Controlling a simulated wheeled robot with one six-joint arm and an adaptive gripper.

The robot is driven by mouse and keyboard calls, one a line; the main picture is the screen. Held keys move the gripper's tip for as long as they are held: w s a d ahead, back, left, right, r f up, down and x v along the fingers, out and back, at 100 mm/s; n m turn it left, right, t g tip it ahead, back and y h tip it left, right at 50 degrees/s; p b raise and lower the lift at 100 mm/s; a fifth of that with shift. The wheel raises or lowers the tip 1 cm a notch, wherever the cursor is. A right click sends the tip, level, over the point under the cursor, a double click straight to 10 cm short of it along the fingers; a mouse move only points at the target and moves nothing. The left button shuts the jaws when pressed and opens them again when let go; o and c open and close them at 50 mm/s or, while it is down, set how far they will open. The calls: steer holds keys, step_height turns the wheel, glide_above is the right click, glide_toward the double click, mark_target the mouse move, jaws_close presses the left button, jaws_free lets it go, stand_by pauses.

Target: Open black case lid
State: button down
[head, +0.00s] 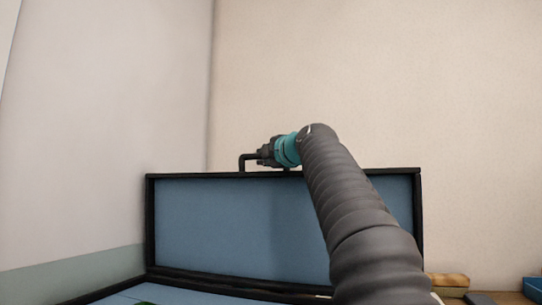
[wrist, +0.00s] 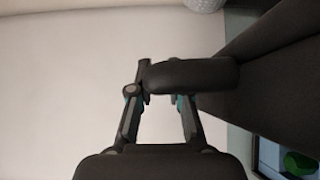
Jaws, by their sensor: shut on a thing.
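The black case stands open in the head view. Its lid (head: 230,225) is raised about upright, with the blue lining facing me. A black handle (head: 242,163) sticks up from the lid's top edge. My gripper (head: 260,156) is at that handle, above the lid. In the wrist view my gripper (wrist: 160,90) has its fingers shut on the dark handle bar (wrist: 205,73). The dark outer face of the lid (wrist: 265,65) fills the right side there. My arm hides part of the lid in the head view.
A green thing (wrist: 300,163) lies in the blue-lined case base, whose front is cut off in the head view. A pale wall stands behind and to the left. A yellowish block (head: 449,280) and a blue block (head: 532,287) lie right of the case.

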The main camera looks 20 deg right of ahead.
steer(key=shift+w+d, duration=0.15)
steer(key=shift+w, duration=0.05)
steer(key=shift+r, duration=0.1)
steer(key=c, duration=1.4)
jaws_free()
steer(key=shift+o, duration=0.2)
steer(key=s+d, duration=0.1)
steer(key=s, duration=1.1)
steer(key=shift+d+f, duration=0.2)
steer(key=shift+d, duration=0.15)
